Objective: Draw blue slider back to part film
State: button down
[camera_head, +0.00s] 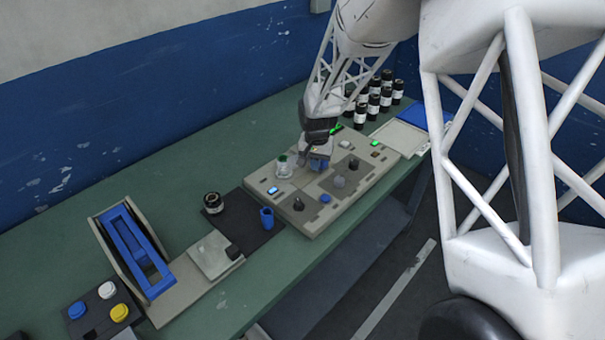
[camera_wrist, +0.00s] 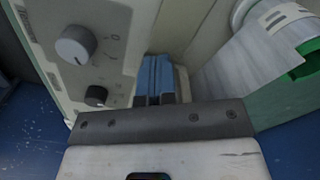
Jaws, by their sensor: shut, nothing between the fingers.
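My gripper (camera_head: 318,154) is low over the grey control panel (camera_head: 276,206), with its fingers shut and nothing held. In the wrist view, a blue two-part shape (camera_wrist: 156,78) stands straight ahead of the dark gripper plate, beside a pale upright block. The same blue shows below my gripper in the head view. I cannot tell whether this blue is the slider or my fingertips. A pale cylinder with a label (camera_wrist: 273,14) and a translucent sheet (camera_wrist: 235,72) lie to the right in the wrist view. Whether the sheet is the film is unclear.
Knobs (camera_wrist: 75,45) stick up left of my gripper in the wrist view. In the head view, several dark jars (camera_head: 374,97) stand behind it. A blue cup (camera_head: 267,218), a dark jar (camera_head: 213,202) and a blue frame (camera_head: 137,250) stand left. The green tabletop (camera_head: 150,170) behind them is clear.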

jog(key=shift+w+d, duration=0.65)
jog(key=shift+s+a, duration=0.45)
jog(key=shift+r, duration=0.1)
notch_tip(320, 180, up, 8)
dwell(1.3)
dwell(0.5)
